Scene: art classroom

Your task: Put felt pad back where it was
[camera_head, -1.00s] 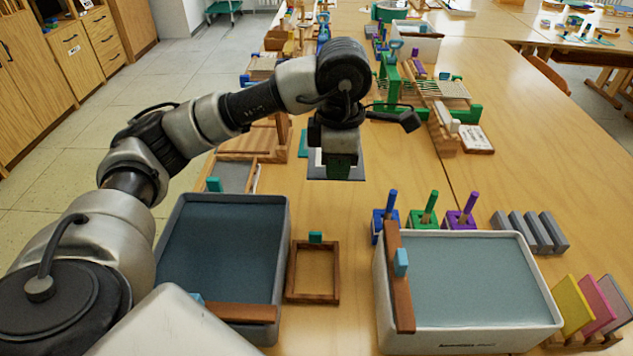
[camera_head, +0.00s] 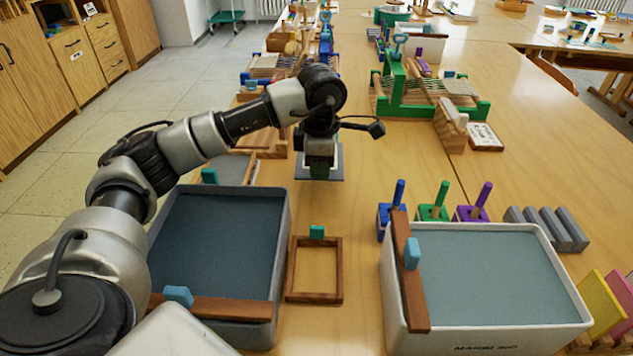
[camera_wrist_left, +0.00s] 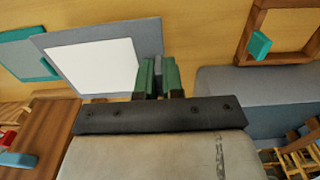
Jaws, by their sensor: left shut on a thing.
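The felt pad is a flat grey sheet with a white square on it. In the head view the felt pad (camera_head: 340,176) shows partly behind and below my left gripper (camera_head: 319,168), which hides much of it. In the left wrist view the felt pad (camera_wrist_left: 50,37) is on the left, and its right edge runs to the green fingers of my left gripper (camera_wrist_left: 158,75). The fingers are closed with a thin grey edge between them. Whether the pad touches the table cannot be told. My right gripper is in neither view.
Stamps on blue, green (camera_head: 433,214) and purple bases stand behind the right vat. A green loom (camera_head: 440,105) stands farther back. Bare table lies right of the gripper.

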